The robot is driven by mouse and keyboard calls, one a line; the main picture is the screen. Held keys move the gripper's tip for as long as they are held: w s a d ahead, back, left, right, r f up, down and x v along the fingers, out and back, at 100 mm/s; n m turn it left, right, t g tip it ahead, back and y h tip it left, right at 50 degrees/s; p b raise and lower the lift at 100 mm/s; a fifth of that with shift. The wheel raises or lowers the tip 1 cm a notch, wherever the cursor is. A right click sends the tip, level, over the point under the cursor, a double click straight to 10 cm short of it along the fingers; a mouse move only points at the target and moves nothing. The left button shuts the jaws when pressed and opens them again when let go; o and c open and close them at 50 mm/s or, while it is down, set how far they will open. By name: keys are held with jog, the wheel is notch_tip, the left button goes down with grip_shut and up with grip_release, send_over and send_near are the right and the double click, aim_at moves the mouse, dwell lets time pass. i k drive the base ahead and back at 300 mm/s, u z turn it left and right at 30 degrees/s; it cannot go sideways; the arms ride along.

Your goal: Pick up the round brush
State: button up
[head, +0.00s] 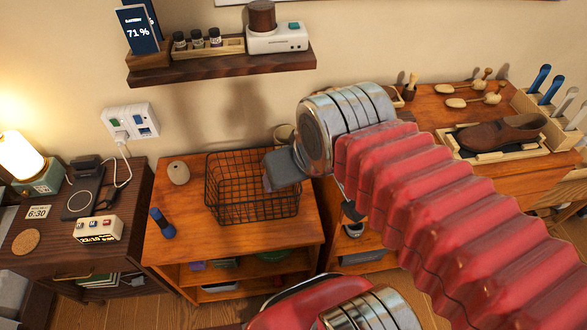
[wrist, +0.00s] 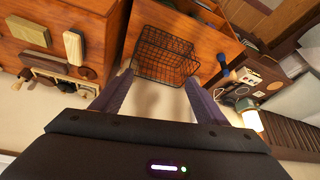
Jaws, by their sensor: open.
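My gripper (wrist: 160,82) is open and empty, with its two fingers apart on either side of the black wire basket (wrist: 170,55) in the wrist view. In the head view it is largely hidden behind my arm, near the basket's right side. I cannot tell for sure which thing is the round brush. A small wooden-handled piece (head: 411,82), perhaps a brush, stands upright on the right-hand wooden cabinet, beyond my arm. Brush-like wooden blocks (wrist: 74,47) show at the left in the wrist view, away from my fingers.
The wire basket stands on a low wooden cabinet (head: 220,244), with a dark blue cylinder (head: 162,223) and beige rounded object (head: 179,172) to its left. A shelf (head: 220,66) juts out above. A shoe (head: 500,132) lies in a tray at the right. A lit lamp (head: 20,155) stands at the left.

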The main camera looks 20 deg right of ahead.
aim_at(413, 76)
jog(key=z, duration=0.35)
jog(key=k, duration=0.95)
jog(key=z, duration=0.65)
jog(key=k, duration=0.4)
jog(key=z, duration=0.5)
jog(key=i, duration=1.45)
jog(key=u, duration=0.35)
